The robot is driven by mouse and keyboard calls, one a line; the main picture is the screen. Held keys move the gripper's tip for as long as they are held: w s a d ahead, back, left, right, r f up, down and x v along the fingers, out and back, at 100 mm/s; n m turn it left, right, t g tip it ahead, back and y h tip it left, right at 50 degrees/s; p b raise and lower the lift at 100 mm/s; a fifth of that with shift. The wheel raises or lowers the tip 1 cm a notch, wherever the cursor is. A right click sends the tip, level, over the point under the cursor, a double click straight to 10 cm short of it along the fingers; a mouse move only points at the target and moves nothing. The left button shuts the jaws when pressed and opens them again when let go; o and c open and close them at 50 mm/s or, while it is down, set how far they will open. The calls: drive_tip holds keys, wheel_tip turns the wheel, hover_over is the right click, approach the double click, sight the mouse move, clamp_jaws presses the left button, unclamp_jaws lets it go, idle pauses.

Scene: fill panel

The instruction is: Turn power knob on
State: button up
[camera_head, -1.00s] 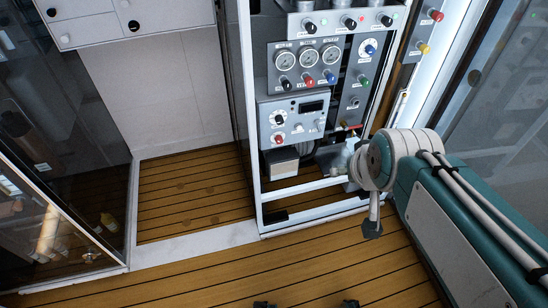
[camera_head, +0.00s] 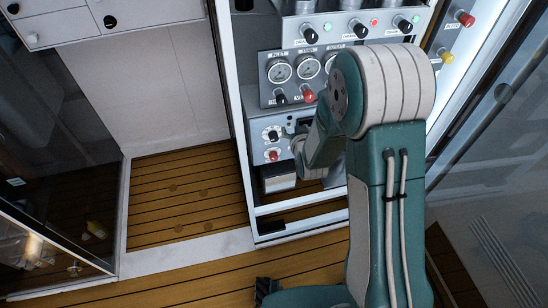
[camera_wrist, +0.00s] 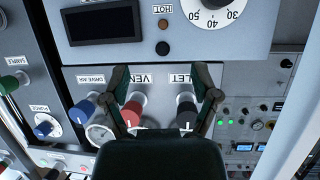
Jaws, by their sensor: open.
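The grey control box (camera_head: 273,117) with a white-ringed dial (camera_head: 271,135) and a red knob (camera_head: 272,155) stands in the panel frame. In the wrist view the box (camera_wrist: 250,50) appears upside down, with a dark display (camera_wrist: 103,23) and the numbered dial (camera_wrist: 214,10) partly cut off at the top edge. My gripper (camera_wrist: 163,88) is open, its two dark fingers spread apart below the display and dial. In the head view my arm hides the gripper and the right part of the box. No power label is readable.
Above the box, gauges (camera_head: 279,70) and a row of black knobs (camera_head: 307,32) fill the panel. In the wrist view blue (camera_wrist: 79,111), red (camera_wrist: 131,113) and black (camera_wrist: 186,112) knobs lie behind the fingers. A white frame rail (camera_head: 300,208) runs below.

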drive_tip(key=t+y, duration=0.1)
drive_tip(key=t, duration=0.1)
hover_over(274, 159)
drive_tip(key=s+d, duration=0.4)
wheel_tip(274, 159, down, 11)
drive_tip(key=s+a+f+n+t+y, duration=0.1)
drive_tip(key=s+f+t, duration=0.1)
drive_tip(key=s+f, duration=0.45)
drive_tip(key=x, duration=1.1)
drive_tip(key=shift+w+a, duration=0.1)
drive_tip(key=shift+w, duration=0.05)
clamp_jaws()
